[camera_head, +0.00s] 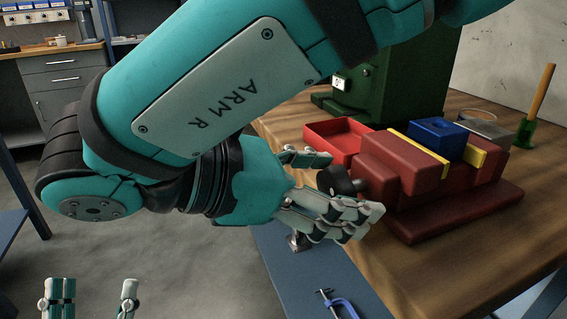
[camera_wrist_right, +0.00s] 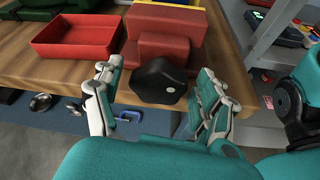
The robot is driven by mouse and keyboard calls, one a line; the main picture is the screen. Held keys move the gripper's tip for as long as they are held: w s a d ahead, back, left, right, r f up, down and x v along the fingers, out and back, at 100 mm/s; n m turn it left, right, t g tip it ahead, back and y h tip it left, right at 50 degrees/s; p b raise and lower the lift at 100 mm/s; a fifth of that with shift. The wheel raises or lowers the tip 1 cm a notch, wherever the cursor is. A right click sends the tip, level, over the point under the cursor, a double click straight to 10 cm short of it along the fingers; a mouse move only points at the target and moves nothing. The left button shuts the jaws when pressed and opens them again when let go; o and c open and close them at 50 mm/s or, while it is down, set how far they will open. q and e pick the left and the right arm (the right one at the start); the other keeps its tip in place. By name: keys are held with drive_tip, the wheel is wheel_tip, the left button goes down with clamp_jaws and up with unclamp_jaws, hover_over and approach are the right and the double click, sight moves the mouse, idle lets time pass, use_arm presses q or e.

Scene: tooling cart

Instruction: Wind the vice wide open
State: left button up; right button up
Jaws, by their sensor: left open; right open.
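The dark red vice (camera_head: 405,165) stands on the wooden bench, with yellow jaw faces (camera_head: 475,157). A blue block (camera_head: 438,136) sits between the jaws. The vice's black knob (camera_head: 338,181) faces my right gripper (camera_head: 335,188). In the right wrist view the knob (camera_wrist_right: 158,82) is between the two open fingers of that gripper (camera_wrist_right: 158,78); I see gaps on both sides, so they are around it without gripping. In the head view fingers partly hide the knob. My left gripper (camera_head: 93,295) is open and empty, low at the left over the floor.
A red tray (camera_head: 338,140) lies beside the vice, also in the wrist view (camera_wrist_right: 75,45). A green machine column (camera_head: 405,85) stands behind. A brush with a wooden handle (camera_head: 540,92) is at the right.

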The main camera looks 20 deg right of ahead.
drive_tip(key=shift+d+f, duration=0.1)
drive_tip(key=shift+d, duration=0.15)
use_arm(q)
drive_tip(key=shift+s+r+t, duration=0.25)
drive_tip(key=shift+r+t, duration=0.05)
drive_tip(key=shift+r, duration=0.05)
use_arm(e)
drive_tip(key=shift+c, duration=0.2)
